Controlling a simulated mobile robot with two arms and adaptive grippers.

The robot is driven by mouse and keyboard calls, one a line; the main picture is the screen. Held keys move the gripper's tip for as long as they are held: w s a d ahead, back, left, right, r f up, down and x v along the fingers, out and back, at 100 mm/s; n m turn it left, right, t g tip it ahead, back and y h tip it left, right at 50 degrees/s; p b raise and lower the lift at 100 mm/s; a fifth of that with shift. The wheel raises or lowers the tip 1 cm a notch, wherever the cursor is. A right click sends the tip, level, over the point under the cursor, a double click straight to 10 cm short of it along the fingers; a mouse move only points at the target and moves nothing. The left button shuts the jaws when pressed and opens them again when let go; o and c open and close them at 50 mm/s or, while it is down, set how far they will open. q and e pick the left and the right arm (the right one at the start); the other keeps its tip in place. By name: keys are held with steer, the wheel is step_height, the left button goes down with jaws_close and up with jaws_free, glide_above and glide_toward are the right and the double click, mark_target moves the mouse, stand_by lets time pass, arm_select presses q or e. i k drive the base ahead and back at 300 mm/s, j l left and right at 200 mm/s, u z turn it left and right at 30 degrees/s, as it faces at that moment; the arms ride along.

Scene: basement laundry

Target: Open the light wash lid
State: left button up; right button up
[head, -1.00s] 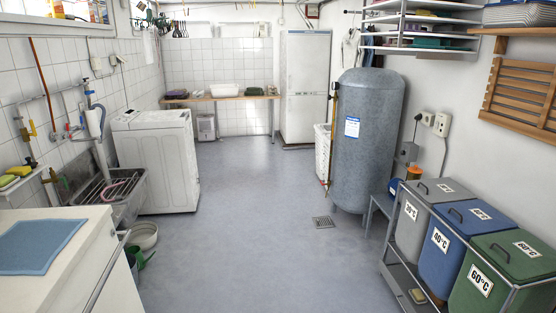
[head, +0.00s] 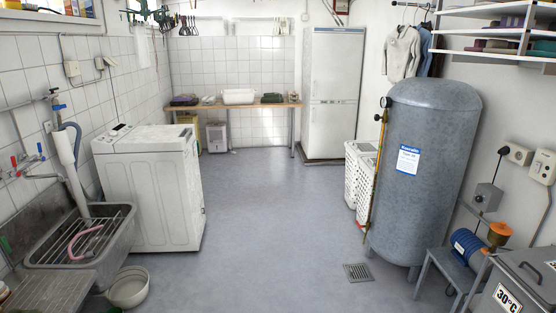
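No lid marked as light wash can be read in view. A grey bin (head: 506,294) labelled 30°C is cut off at the lower right corner; its grey lid (head: 528,270) with a dark handle looks shut. White perforated laundry baskets (head: 352,187) stand behind the tank, partly hidden by it; whether they have lids I cannot tell. A white washing machine (head: 150,200) stands at the left with its top looking closed. Neither of my grippers is in view.
A grey-blue tank (head: 425,190) stands at the right, with a small grey bench (head: 442,265) beside it. A sink (head: 105,240) and a white basin (head: 128,290) are at the left. The middle floor (head: 255,235) is clear, with a drain (head: 358,272) near the tank.

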mark_target(359, 147)
steer(key=i, duration=0.95)
steer(key=i+z, duration=0.1)
steer(key=i, duration=0.8)
steer(key=i+j, duration=0.1)
steer(key=i, duration=0.85)
steer(key=i+j, duration=0.1)
steer(key=i, duration=0.85)
steer(key=i+z, duration=0.3)
steer(key=i, duration=0.65)
steer(key=i+j+z, duration=0.1)
steer(key=i+z, duration=0.2)
steer(key=i, duration=0.7)
